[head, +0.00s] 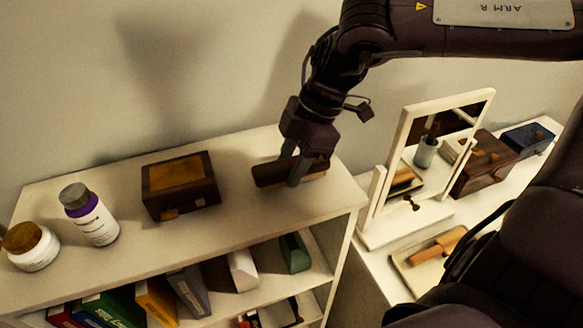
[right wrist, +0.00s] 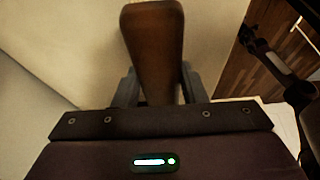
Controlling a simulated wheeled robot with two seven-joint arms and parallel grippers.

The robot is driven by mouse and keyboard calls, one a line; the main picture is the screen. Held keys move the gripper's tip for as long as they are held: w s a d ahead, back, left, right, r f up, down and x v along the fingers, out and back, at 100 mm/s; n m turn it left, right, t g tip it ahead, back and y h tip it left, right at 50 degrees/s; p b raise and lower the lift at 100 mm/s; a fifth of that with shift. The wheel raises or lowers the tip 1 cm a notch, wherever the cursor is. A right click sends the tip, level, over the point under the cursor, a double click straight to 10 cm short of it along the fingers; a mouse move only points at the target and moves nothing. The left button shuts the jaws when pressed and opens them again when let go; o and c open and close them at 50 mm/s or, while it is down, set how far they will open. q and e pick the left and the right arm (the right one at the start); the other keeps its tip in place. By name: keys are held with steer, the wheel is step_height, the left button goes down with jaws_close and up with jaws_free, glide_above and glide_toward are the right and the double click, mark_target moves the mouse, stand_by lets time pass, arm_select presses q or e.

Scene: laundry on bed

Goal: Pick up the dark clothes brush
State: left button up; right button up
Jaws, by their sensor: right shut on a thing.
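The dark clothes brush (head: 272,174) is a dark brown oblong piece at the right end of the white shelf unit's top. My right gripper (head: 296,176) comes down from above with its fingers around the brush's middle and is shut on it. In the right wrist view the brush (right wrist: 153,45) shows as a long brown shape between the two fingers (right wrist: 155,90). I cannot tell whether the brush touches the shelf top or is slightly above it. My left gripper is not in view.
The white shelf unit (head: 120,240) bears a wooden box (head: 180,186), a purple-banded bottle (head: 90,215) and a jar (head: 30,246). Books stand below. At right are a mirror (head: 378,205), a tray with a wooden-handled item (head: 437,247), a brown box (head: 485,165) and a blue box (head: 527,139).

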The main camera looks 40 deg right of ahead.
step_height(320, 180, up, 27)
steer(key=p, duration=0.1)
steer(key=shift+p, duration=0.4)
steer(key=shift+f, duration=0.1)
steer(key=o, duration=0.4)
steer(key=shift+c, duration=1.2)
steer(key=b, duration=0.5)
glide_above(291, 163)
step_height(291, 163, down, 5)
steer(key=shift+r+p, duration=0.35)
